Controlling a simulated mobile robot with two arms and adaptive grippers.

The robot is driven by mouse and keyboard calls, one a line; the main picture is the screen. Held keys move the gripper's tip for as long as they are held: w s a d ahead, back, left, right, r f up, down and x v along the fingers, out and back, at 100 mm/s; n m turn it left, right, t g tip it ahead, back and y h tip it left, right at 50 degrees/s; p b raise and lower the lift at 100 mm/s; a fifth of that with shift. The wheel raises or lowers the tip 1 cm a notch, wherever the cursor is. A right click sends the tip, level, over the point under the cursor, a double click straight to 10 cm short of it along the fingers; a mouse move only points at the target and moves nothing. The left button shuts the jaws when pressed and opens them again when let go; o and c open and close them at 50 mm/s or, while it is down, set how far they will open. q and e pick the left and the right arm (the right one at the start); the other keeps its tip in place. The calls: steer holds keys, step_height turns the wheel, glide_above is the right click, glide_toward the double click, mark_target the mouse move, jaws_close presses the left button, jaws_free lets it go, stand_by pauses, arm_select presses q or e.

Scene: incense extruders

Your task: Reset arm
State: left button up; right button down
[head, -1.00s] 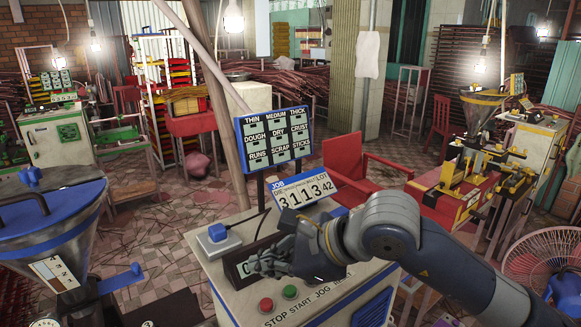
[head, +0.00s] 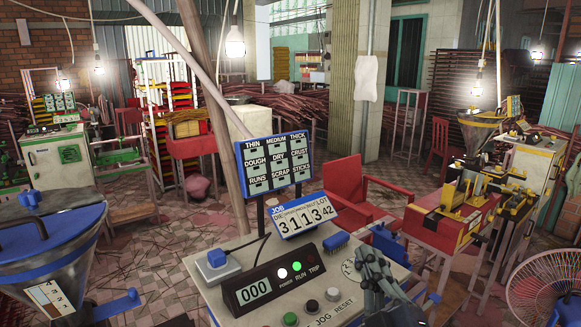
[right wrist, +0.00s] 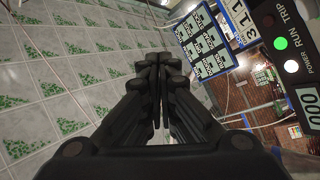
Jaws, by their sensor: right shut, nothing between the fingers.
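My right gripper (head: 374,272) is at the front right of the control console (head: 205,268), over the right part of its top. In the right wrist view my right gripper (right wrist: 159,62) is shut, its fingers together with nothing between them. Beyond the fingers, the job board and the lit panel show tilted. My left gripper is not in view.
A steel hopper (head: 45,250) stands left, a fan (head: 545,285) right.

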steer(key=s+d+f+m+g+h, duration=0.1)
steer(key=s+d+f+m+g, duration=0.15)
steer(key=f, duration=0.55)
steer(key=s+d+f+m+g+h, duration=0.1)
steer(key=s+d+f+m+g, duration=0.2)
steer(key=f, duration=0.5)
steer(key=s+d+f+m+g+h, duration=0.2)
steer(key=s+f+g, duration=0.15)
steer(key=f, duration=0.45)
steer(key=s+a+f+m+g+y, duration=0.1)
steer(key=s+f+g, duration=0.45)
steer(key=s, duration=0.35)
steer(key=s+f+m+g+y, duration=0.15)
steer(key=s+f+g, duration=0.25)
steer(key=s+f, duration=0.4)
step_height(320, 180, down, 26)
steer(key=s, duration=0.2)
steer(key=s+d+f+g, duration=0.2)
steer(key=s+d+f, duration=0.1)
steer(key=s+f, duration=1.2)
steer(key=shift+s+h, duration=0.35)
steer(key=shift+s, duration=0.4)
